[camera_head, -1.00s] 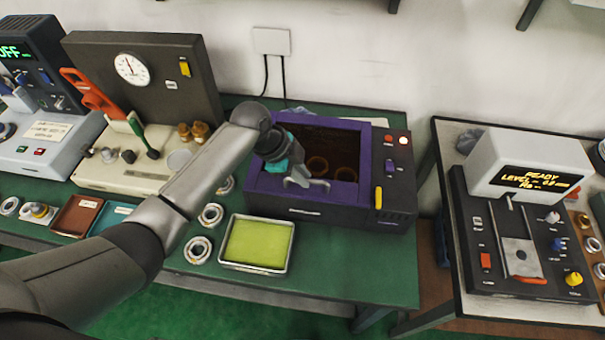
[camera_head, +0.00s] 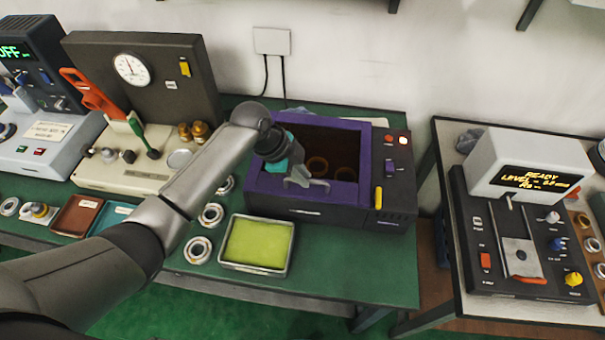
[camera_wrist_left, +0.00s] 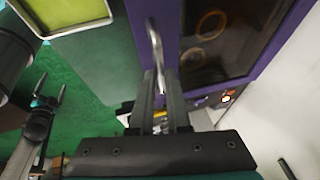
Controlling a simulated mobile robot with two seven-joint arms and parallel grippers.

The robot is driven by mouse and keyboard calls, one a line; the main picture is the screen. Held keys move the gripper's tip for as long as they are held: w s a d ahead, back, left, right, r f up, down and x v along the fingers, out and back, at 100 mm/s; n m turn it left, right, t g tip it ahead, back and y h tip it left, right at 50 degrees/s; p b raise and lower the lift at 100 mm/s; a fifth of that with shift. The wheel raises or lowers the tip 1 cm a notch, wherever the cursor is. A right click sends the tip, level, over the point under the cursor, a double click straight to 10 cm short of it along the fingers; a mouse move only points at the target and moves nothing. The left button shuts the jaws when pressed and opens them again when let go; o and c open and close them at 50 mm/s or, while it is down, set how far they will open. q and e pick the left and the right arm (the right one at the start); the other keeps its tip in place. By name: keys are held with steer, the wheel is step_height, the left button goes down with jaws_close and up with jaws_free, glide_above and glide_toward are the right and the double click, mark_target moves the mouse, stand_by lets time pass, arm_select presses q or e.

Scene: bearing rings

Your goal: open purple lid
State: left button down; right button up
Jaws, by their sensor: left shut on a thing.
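The purple lid (camera_head: 345,187) lies flat on a dark box on the green table. It has a purple frame around a dark window, with two ring shapes showing through. A grey bar handle (camera_head: 321,184) stands at its front edge; it also shows in the left wrist view (camera_wrist_left: 155,42). My left gripper (camera_head: 298,181) is at this handle and shut on it. Its fingers show in the left wrist view (camera_wrist_left: 160,95), with the handle running up from them. My right gripper (camera_wrist_left: 50,92) shows at the left of that view, fingers apart and empty, away from the lid.
A tray with a yellow-green pad (camera_head: 257,243) sits left of the box's front, beside metal rings (camera_head: 198,250). A control panel (camera_head: 393,172) with buttons is on the box's right. The wall is close behind. A second table with a device (camera_head: 515,245) stands right.

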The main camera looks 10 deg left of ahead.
arm_select(q)
steer(key=shift+r, duration=0.15)
steer(key=shift+w+r+g+p, duration=0.3)
steer(key=shift+r+p, duration=0.1)
steer(key=shift+r, duration=0.15)
steer(key=w+r+g, duration=0.2)
steer(key=w+r, duration=0.6)
steer(key=r, duration=0.5)
steer(key=shift+n+b, duration=0.3)
steer(key=shift+b, duration=0.1)
steer(key=shift+a, duration=0.1)
steer(key=shift+f, duration=0.1)
